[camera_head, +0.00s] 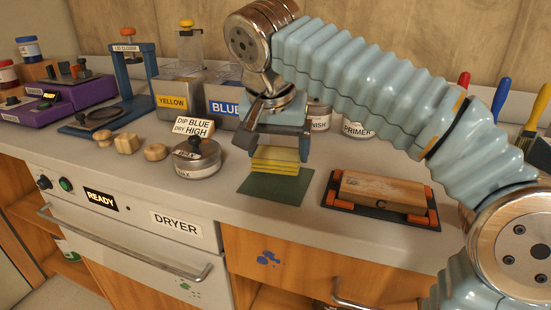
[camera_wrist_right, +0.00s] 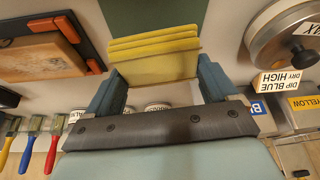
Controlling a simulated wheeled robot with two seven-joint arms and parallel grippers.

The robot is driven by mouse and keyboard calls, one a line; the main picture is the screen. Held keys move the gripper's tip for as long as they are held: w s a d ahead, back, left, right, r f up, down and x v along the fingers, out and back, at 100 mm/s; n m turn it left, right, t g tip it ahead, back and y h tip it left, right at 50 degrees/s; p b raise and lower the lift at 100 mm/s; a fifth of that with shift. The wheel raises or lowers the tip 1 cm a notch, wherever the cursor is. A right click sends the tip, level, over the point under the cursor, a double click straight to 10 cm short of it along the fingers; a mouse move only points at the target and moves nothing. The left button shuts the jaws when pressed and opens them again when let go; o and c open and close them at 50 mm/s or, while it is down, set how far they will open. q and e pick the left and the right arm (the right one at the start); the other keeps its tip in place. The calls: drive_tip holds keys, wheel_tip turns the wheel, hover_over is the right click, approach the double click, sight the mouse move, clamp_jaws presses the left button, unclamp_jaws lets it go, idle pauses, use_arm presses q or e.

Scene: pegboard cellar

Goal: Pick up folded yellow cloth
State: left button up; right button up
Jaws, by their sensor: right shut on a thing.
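The folded yellow cloth (camera_head: 276,159) shows as stacked yellow layers under my right gripper in the head view. My right gripper (camera_head: 279,149) points down, with a finger on each side of the cloth. In the right wrist view the cloth (camera_wrist_right: 153,55) sits between the blue fingertips of the gripper (camera_wrist_right: 158,82), which are shut on it. A dark green mat (camera_head: 272,188) lies on the counter just below and in front of the cloth. I cannot tell whether the cloth still touches the mat. My left gripper is not in view.
A wax tin (camera_head: 197,160) and wooden knobs stand left of the mat. A wooden block (camera_head: 382,190) in a black holder with orange corners lies to the right. Dye tanks (camera_head: 181,92) and a primer tin (camera_head: 357,128) stand behind. The counter's front edge is close.

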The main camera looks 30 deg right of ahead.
drive_tip(key=s+r, duration=0.4)
drive_tip(key=r, duration=0.1)
drive_tip(key=shift+s+a+r, duration=0.1)
drive_tip(key=shift+s+a, duration=0.05)
drive_tip(key=shift+a, duration=0.1)
drive_tip(key=s+r, duration=0.3)
drive_tip(key=s, duration=0.6)
drive_tip(key=shift+a+r, duration=0.25)
drive_tip(key=shift+r, duration=0.1)
